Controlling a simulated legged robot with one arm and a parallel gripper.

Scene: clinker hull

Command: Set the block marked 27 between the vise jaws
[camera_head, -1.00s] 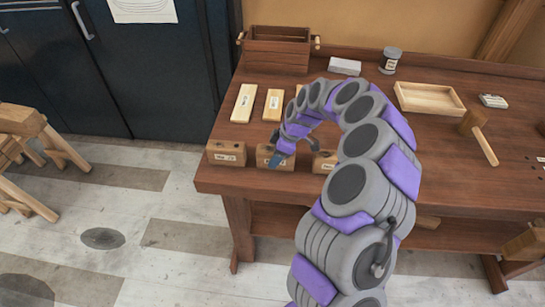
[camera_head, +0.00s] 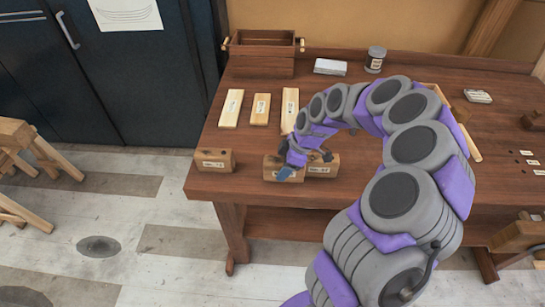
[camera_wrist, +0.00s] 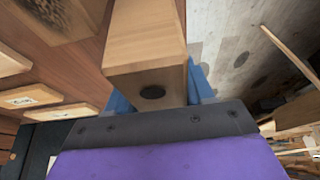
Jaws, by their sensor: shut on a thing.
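My gripper (camera_head: 290,167) is shut on a wooden block (camera_head: 271,166) at the front left of the workbench. In the wrist view the held block (camera_wrist: 145,45) sits between the blue fingertips (camera_wrist: 160,95), with a dark round hole in its near end. Another labelled block (camera_head: 214,160) stands to the left on the bench, and a third block (camera_head: 323,166) is just right of the held one in the picture, partly behind my gripper. The labels are too small to read, so I cannot tell which is 27. A wooden part (camera_head: 518,236) at the front right edge may be the vise; its jaws are unclear.
Three light labelled strips (camera_head: 260,109) lie behind the blocks. A wooden toolbox (camera_head: 262,57), a pale box (camera_head: 330,67) and a jar (camera_head: 375,59) stand at the back. My arm hides much of the middle of the bench (camera_head: 335,205). A stool (camera_head: 22,150) stands left.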

